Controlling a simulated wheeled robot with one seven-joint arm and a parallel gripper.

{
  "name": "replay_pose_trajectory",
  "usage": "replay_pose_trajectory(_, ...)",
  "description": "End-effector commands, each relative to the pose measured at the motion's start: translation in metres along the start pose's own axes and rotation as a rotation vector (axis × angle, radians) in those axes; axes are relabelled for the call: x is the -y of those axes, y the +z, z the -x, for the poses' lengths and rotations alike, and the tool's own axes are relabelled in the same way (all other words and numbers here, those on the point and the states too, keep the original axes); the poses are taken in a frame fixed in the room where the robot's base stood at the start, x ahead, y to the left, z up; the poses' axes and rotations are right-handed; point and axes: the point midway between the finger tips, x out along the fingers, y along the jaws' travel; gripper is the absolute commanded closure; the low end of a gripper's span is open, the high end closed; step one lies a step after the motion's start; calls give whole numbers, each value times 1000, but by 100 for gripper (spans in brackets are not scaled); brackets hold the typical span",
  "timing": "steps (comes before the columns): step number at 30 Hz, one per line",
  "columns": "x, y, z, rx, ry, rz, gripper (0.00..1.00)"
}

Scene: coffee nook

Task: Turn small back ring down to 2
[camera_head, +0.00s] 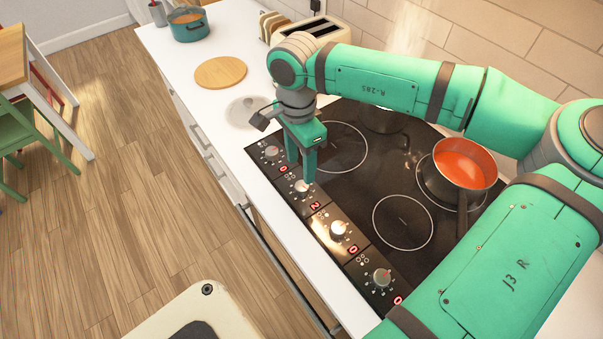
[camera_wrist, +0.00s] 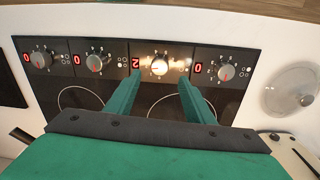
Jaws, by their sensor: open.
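The black hob (camera_head: 345,215) has a row of silver knobs along its front panel, each with a red digit. The knob (camera_head: 301,187) second from the far end has a digit that reads 2 (camera_head: 315,205); the other digits read 0. My gripper (camera_head: 301,172) points down at this knob. In the wrist view the same knob (camera_wrist: 159,65) is brightly lit and lies between the tips of my open fingers (camera_wrist: 158,82), with a gap on each side. I cannot tell whether the fingertips reach its height.
A pan of red soup (camera_head: 464,163) stands on a back burner, its handle toward the front. A dark pot (camera_head: 385,119) stands partly behind my arm. A glass lid (camera_head: 248,112), a round wooden board (camera_head: 220,72), a toaster (camera_head: 322,28) and a teal pot (camera_head: 188,26) are on the counter.

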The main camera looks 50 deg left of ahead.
Motion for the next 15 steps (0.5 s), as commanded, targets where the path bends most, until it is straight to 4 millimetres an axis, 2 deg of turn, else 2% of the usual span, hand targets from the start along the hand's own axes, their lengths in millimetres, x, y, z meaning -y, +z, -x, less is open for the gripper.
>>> replay_pose_trajectory(3,0,-1,18,-1,-1,-2,52)
replay_pose_trajectory(6,0,0,26,-1,0,-1,52)
replay_pose_trajectory(15,0,0,33,1,1,0,52)
